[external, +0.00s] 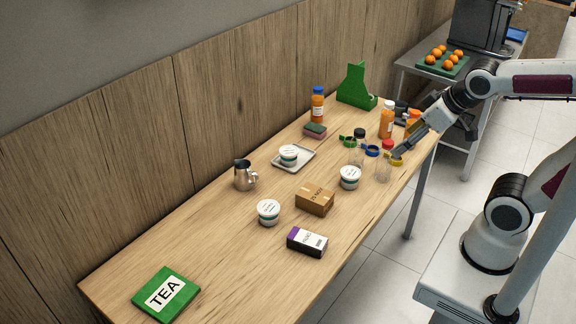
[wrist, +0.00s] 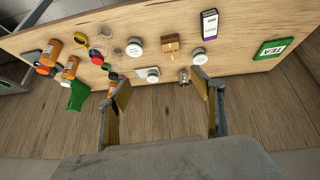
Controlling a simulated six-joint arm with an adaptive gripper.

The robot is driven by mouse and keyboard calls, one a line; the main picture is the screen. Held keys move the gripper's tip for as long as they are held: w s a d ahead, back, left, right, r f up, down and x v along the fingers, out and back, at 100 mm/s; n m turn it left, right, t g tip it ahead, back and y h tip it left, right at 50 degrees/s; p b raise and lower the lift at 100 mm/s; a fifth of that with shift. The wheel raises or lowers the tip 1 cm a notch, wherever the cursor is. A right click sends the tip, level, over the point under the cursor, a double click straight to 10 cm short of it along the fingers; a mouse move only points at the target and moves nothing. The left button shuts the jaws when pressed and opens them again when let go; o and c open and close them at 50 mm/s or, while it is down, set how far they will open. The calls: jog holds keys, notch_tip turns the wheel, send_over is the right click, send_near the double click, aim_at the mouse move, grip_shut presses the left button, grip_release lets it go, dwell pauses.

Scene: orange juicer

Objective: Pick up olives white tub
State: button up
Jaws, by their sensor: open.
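Several similar white tubs with pale lids show, and their labels are too small to read. One tub (external: 289,154) sits on a small white tray (external: 307,164). Another tub (external: 350,177) stands right of the cardboard box, and a third tub (external: 268,212) stands left of it. In the wrist view, tubs show beyond my fingers: one (wrist: 135,47), one on the tray (wrist: 153,73), and one near the right finger (wrist: 199,59). My gripper (external: 418,138) is over the table's right end, apart from the tubs. Its fingers (wrist: 162,84) are wide open and empty.
A cardboard box (external: 314,201), a purple-and-white carton (external: 307,242), a metal pitcher (external: 244,176) and a green tea box (external: 166,294) stand on the table. Juice bottles (external: 386,120), jars with coloured rings (external: 372,151) and a green stand (external: 356,88) crowd the right end.

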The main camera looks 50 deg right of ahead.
aim_at(275, 207)
jog(key=w+a+f+n+t, duration=0.1)
jog(key=w+f, duration=0.2)
jog(key=w, duration=0.5)
jog(key=w+f+n+t+y, duration=0.15)
jog(key=w+f, duration=0.25)
jog(key=w, duration=0.4)
jog(key=w+a+f+n+t, duration=0.1)
jog(key=w+f, duration=0.2)
jog(key=w, duration=0.5)
jog(key=w+a+f+n+y, duration=0.1)
jog(key=a+f+y, duration=0.1)
jog(key=f, duration=0.3)
jog(key=w+a+f+n+t+y, duration=0.1)
jog(key=a+f+y, duration=0.1)
jog(key=a+f, duration=0.2)
jog(key=w+a+f+n+y, duration=0.1)
jog(key=a+f+y, duration=0.1)
jog(key=f, duration=0.6)
jog(key=shift+w+a+f+t, duration=0.1)
jog(key=shift+w+a+t, duration=0.05)
jog(key=shift+a, duration=0.3)
jog(key=shift+w+a+f+t, duration=0.1)
jog(key=shift+w+a, duration=0.05)
jog(key=shift+a, duration=0.3)
jog(key=shift+s+a+f+y, duration=0.2)
jog(key=shift+a+f+y, duration=0.15)
jog(key=shift+f+y, duration=0.1)
jog(key=shift+w, duration=0.1)
jog(key=shift+x, duration=1.2)
jog(key=shift+x, duration=2.6)
